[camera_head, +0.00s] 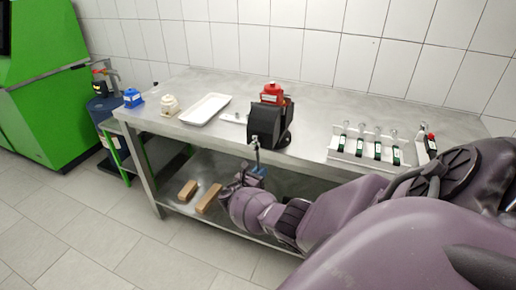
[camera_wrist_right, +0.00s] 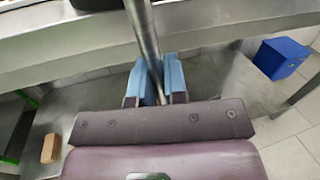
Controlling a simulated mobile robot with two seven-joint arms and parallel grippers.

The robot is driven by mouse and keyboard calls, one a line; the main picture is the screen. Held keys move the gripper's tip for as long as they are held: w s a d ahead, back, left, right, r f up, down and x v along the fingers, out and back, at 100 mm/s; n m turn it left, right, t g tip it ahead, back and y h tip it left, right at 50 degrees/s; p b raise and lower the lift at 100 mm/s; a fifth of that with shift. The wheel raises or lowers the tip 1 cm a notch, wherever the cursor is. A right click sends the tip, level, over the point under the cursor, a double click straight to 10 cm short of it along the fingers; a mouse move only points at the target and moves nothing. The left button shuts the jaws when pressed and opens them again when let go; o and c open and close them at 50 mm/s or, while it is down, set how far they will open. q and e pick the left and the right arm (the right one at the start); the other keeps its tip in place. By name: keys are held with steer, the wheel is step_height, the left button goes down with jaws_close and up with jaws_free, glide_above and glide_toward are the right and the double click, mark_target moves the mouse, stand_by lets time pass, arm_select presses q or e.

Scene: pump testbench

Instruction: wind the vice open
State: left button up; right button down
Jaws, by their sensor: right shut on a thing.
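The black vice (camera_head: 266,126) stands at the front edge of the steel bench, with a red-topped object at its back. Its metal handle bar (camera_head: 256,152) hangs down in front of the bench edge. My right gripper (camera_head: 257,171) is at the lower part of this bar. In the right wrist view the bar (camera_wrist_right: 144,32) runs down between the blue fingertips of my right gripper (camera_wrist_right: 157,82), which are shut on it. The opening between the vice's jaws cannot be made out. My left gripper is in neither view.
On the bench (camera_head: 310,97) stand a white tray (camera_head: 206,109), a cream-coloured item (camera_head: 169,105), a blue item (camera_head: 133,98) at the left end, and a white rack (camera_head: 368,148) of several tools at the right. Wooden blocks (camera_head: 209,198) lie on the lower shelf.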

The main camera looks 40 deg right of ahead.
steer(key=shift+w+d+r, duration=0.15)
steer(key=shift+d+r, duration=0.2)
steer(key=c, duration=1.5)
jaws_free()
steer(key=shift+c, duration=0.2)
steer(key=o, duration=0.4)
steer(key=shift+d+f, duration=0.1)
steer(key=shift+f, duration=0.2)
steer(key=shift+c, duration=0.2)
steer(key=shift+a, duration=0.25)
steer(key=s+a, duration=0.1)
steer(key=a, duration=0.9)
steer(key=shift+s+a+f+p, duration=0.2)
steer(key=shift+s+a+p, duration=0.05)
steer(key=shift+p, duration=0.15)
